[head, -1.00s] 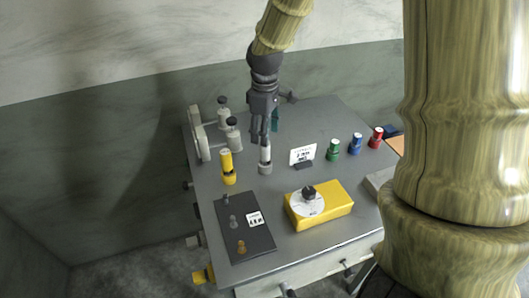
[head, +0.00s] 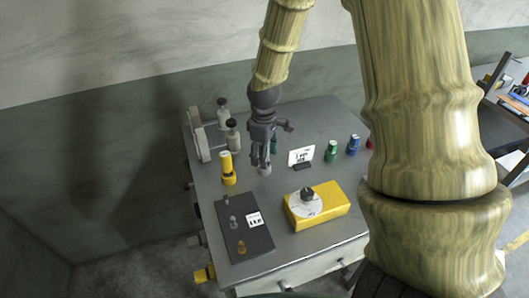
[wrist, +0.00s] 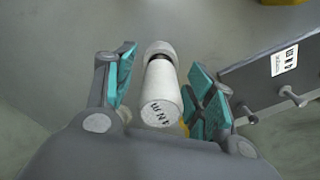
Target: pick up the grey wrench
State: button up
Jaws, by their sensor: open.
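The grey wrench (wrist: 161,90) is a pale upright cylinder with dark lettering on its top end and a wider collar at its far end. In the head view only its low end (head: 265,170) shows, as my gripper hides the rest. My gripper (head: 261,160) is open and lowered over it. In the wrist view the teal-padded fingers of my gripper (wrist: 164,72) stand on either side of the wrench, with a visible gap on the left and a narrower one on the right.
A similar yellow cylinder (head: 227,168) stands close to the left. A dark board with pegs (head: 240,215) and a yellow box with a dial (head: 335,203) are in front. A white card (head: 301,155), a green can (head: 331,151) and a blue can (head: 353,145) stand to the right.

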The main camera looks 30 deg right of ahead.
jog(key=shift+f, duration=0.15)
jog(key=shift+c, duration=0.2)
jog(key=c, duration=1.1)
jog(key=shift+c, duration=0.2)
jog(key=shift+r+b, duration=1.1)
jog(key=shift+r, duration=3.95)
